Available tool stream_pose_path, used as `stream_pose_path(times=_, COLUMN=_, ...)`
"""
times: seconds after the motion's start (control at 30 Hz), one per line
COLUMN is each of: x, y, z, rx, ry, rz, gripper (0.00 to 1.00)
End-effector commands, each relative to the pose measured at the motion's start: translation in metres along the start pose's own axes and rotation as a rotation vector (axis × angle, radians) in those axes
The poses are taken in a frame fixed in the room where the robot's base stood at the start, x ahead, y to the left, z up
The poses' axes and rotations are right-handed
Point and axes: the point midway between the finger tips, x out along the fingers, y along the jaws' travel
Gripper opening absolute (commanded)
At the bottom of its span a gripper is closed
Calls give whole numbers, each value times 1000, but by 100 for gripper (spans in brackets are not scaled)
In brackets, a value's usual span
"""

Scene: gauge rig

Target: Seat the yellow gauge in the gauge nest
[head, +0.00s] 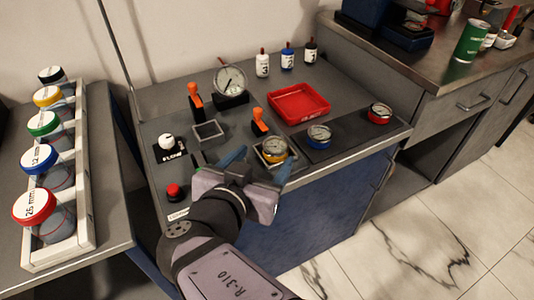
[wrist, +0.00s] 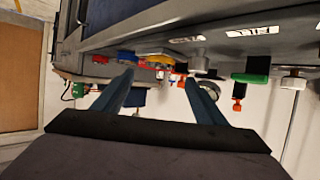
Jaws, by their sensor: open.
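The yellow gauge (head: 274,148) has a round pale dial and a yellow rim, and sits at the counter's front, face up. A square light-edged frame (head: 258,157) shows around its base; I cannot tell whether it is fully down in it. An orange-handled clamp (head: 260,122) stands just behind. My gripper (head: 266,157) is open and empty, its blue fingers around the near side of the gauge, with no contact I can make out. In the wrist view the yellow gauge (wrist: 160,60) shows beyond the open fingers (wrist: 159,80).
An empty square frame (head: 208,132) with another orange clamp (head: 195,98) is to the left. A blue gauge (head: 319,135) and a red gauge (head: 380,113) stand to the right. A red tray (head: 299,92) and a dial gauge (head: 230,79) are behind. A red button (head: 174,191) is front left.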

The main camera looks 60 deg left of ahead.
Motion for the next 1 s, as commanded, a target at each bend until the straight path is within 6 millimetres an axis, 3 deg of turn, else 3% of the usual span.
stream_pose_path(times=0.77, x=-5, y=3, z=-1, rx=-3, ry=-4, rz=6, gripper=66)
stream_pose_path(times=0.87, x=-1, y=15, z=-5, rx=-9, ry=-19, rz=31, gripper=66)
stream_pose_path(times=1.0, x=11, y=52, z=-14, rx=-31, ry=-73, rz=106, gripper=66)
